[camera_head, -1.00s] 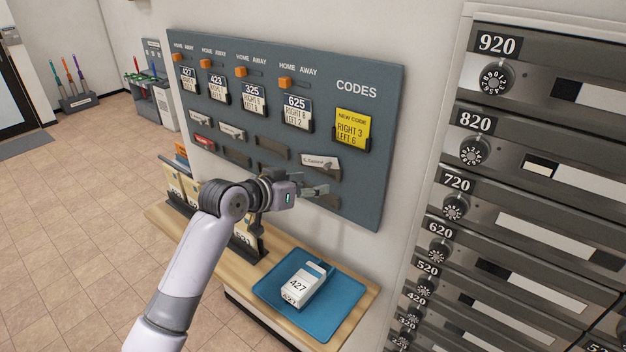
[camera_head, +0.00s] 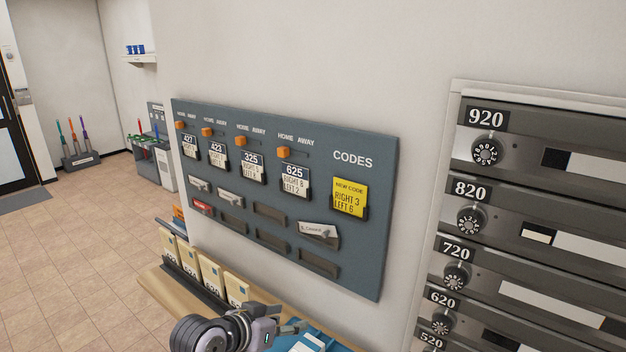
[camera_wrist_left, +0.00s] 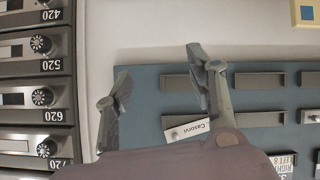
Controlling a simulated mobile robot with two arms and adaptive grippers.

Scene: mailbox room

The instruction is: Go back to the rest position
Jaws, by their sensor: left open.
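My left gripper (camera_head: 293,328) is low in the head view, over the shelf and in front of the lower edge of the blue-grey codes board (camera_head: 372,250). In the left wrist view its two fingers (camera_wrist_left: 155,90) are spread apart with nothing between them. The board carries orange sliders, number cards, a yellow new-code card (camera_head: 349,198) and slots. A white name tag (camera_head: 318,230) sits in a slot at the right; it also shows in the wrist view (camera_wrist_left: 188,130). My right gripper is in neither view.
Grey mailboxes with dials (camera_head: 470,220) stand at the right. A wooden shelf (camera_head: 165,292) below the board holds several cream boxes (camera_head: 212,270) and a blue tray (camera_head: 325,341), partly cut off. Floor at the left (camera_head: 80,250) is clear.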

